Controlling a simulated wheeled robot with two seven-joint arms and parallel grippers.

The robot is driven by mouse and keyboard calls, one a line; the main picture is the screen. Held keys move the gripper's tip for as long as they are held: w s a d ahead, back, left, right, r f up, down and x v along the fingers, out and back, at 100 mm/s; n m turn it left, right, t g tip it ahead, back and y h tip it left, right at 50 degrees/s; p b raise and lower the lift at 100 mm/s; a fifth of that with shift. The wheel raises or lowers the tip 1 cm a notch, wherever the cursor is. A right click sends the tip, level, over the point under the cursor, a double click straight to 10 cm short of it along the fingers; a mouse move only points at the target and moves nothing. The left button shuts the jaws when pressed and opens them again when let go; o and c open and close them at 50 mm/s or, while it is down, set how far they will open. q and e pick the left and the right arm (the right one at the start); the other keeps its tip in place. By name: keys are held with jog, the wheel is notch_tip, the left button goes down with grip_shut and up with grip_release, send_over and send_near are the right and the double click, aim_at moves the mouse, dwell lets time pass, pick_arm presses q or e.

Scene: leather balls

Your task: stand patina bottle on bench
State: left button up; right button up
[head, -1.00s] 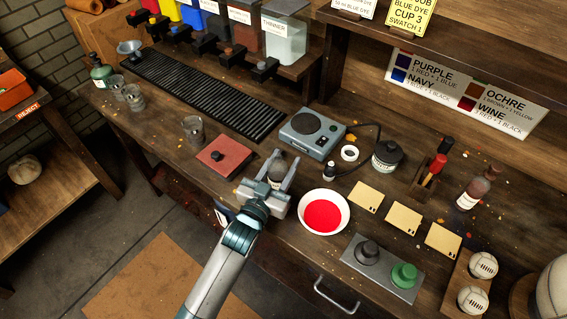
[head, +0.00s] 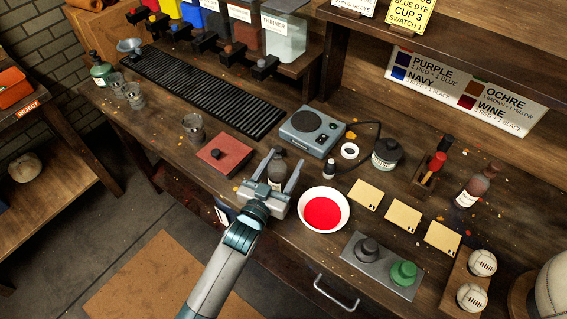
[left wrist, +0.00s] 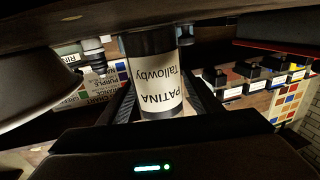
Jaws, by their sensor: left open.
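The patina bottle (head: 277,170) is dark with a pale label and stands upright on the bench (head: 262,122), between the red pad and the white bowl. In the left wrist view, which looks upside down, the bottle (left wrist: 155,75) shows its "PATINA Tallowby" label between my fingers. My left gripper (head: 283,164) is open, with one finger on each side of the bottle and a gap showing in the head view. The bottle's lower part is partly hidden by the gripper. My right gripper is not in view.
A white bowl of red dye (head: 323,211) is close on the right. A red pad (head: 224,155) lies to the left. The bench front edge is near the arm.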

aim_at(274, 182)
pick_arm(q)
jog(key=shift+r, duration=0.25)
jog(key=shift+s+a+f, duration=0.15)
jog(key=shift+s+f, duration=0.1)
jog(key=shift+s, duration=0.05)
jog(key=b+v, duration=0.3)
jog(key=v, duration=0.7)
jog(key=shift+s, duration=0.1)
jog(key=shift+s+a+r, duration=0.2)
jog(key=shift+s+a, duration=0.05)
jog(key=shift+s, duration=0.3)
